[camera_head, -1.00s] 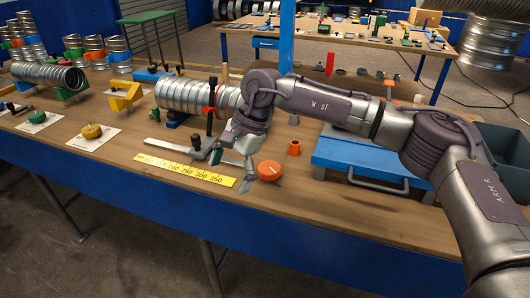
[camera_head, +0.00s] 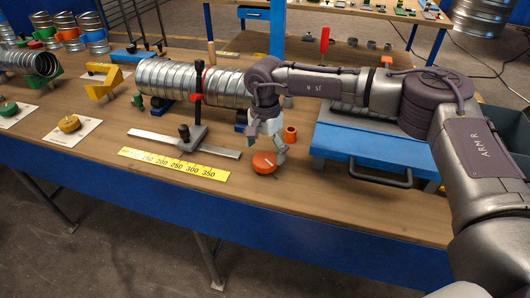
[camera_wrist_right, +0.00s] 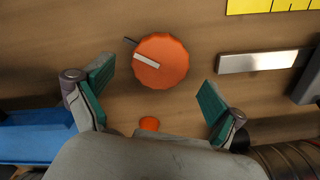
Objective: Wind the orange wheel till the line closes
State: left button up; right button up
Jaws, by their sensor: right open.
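The orange wheel (camera_head: 263,163) lies on the wooden bench, right of the yellow ruler's end. In the right wrist view the wheel (camera_wrist_right: 160,62) has a scalloped edge and a white line pointing left and slightly up. A short dark mark (camera_wrist_right: 131,41) shows at its upper left edge. My right gripper (camera_head: 271,147) hangs over the bench just behind the wheel. In the right wrist view its green-padded fingers (camera_wrist_right: 156,75) are spread wide, with the wheel's lower part near the gap between the tips; no contact is visible. My left gripper is out of view.
A yellow ruler (camera_head: 172,165) and a metal bar with a black clamp (camera_head: 190,140) lie left of the wheel. A spiral duct (camera_head: 180,80) lies behind. An orange cylinder (camera_head: 290,134) stands close behind the gripper. A blue case (camera_head: 370,148) sits right. The bench front is clear.

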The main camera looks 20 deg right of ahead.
jog(key=shift+f, duration=1.2)
jog(key=c, duration=1.1)
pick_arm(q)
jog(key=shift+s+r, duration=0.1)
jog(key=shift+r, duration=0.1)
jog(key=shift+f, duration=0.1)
